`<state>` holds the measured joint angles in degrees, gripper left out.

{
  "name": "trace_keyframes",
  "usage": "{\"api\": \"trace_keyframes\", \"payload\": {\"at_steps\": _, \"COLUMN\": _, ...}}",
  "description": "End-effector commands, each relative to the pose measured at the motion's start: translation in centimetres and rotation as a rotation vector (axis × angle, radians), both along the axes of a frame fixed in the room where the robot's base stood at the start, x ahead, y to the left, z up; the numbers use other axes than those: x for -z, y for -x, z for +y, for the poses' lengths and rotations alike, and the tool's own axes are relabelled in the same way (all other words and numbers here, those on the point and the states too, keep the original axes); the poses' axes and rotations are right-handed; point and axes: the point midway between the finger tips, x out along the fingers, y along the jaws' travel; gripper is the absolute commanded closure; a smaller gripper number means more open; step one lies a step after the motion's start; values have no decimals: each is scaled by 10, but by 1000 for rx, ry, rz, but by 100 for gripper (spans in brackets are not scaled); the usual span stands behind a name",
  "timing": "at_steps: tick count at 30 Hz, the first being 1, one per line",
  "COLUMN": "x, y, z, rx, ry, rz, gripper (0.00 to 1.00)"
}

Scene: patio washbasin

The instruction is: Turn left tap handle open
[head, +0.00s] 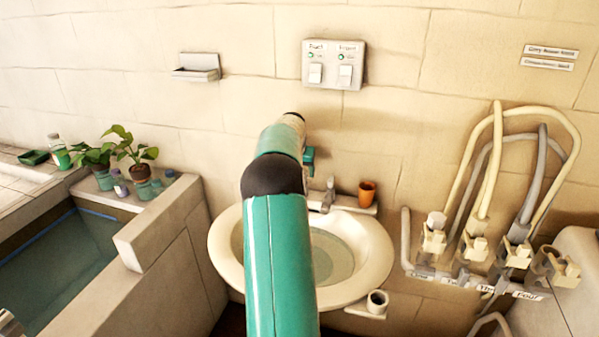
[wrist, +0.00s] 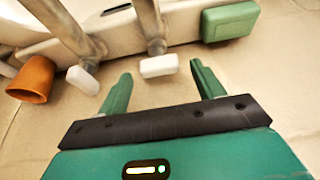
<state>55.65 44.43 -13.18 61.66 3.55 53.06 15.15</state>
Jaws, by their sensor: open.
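In the wrist view, which looks reversed left to right against the head view, two grey taps with white handles stand on the basin's back edge. The left tap handle (wrist: 160,66) is nearer the picture's middle, and the other handle (wrist: 83,80) lies to its left. My gripper (wrist: 162,70) is open, its two green fingers pointing at the left tap handle, with one fingertip on either side of it. I cannot tell whether they touch it. In the head view my arm hides the left tap, while the other tap (head: 328,192) shows beside it.
The white basin (head: 376,258) holds water. An orange cup (head: 367,193) stands right of the taps; it also shows in the wrist view (wrist: 34,78). A green block (wrist: 230,21) sits on the opposite side. Hoses (head: 497,150) hang at the right, and a switch panel (head: 334,64) is above.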

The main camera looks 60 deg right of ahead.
Motion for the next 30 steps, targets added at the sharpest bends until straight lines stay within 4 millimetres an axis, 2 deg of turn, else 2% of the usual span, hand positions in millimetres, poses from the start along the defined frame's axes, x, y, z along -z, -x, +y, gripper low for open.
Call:
{"api": "trace_keyframes", "payload": {"at_steps": 12, "x": -83, "y": 5, "z": 33, "rx": -2, "ry": 5, "rz": -2, "gripper": 33}}
{"api": "trace_keyframes", "payload": {"at_steps": 16, "x": -103, "y": 7, "z": 41, "rx": 0, "ry": 4, "rz": -2, "gripper": 33}}
{"api": "trace_keyframes", "payload": {"at_steps": 22, "x": -118, "y": 8, "z": 48, "rx": 0, "ry": 2, "rz": -1, "gripper": 33}}
{"api": "trace_keyframes", "payload": {"at_steps": 30, "x": -119, "y": 9, "z": 48, "rx": 0, "ry": 1, "rz": 0, "gripper": 33}}
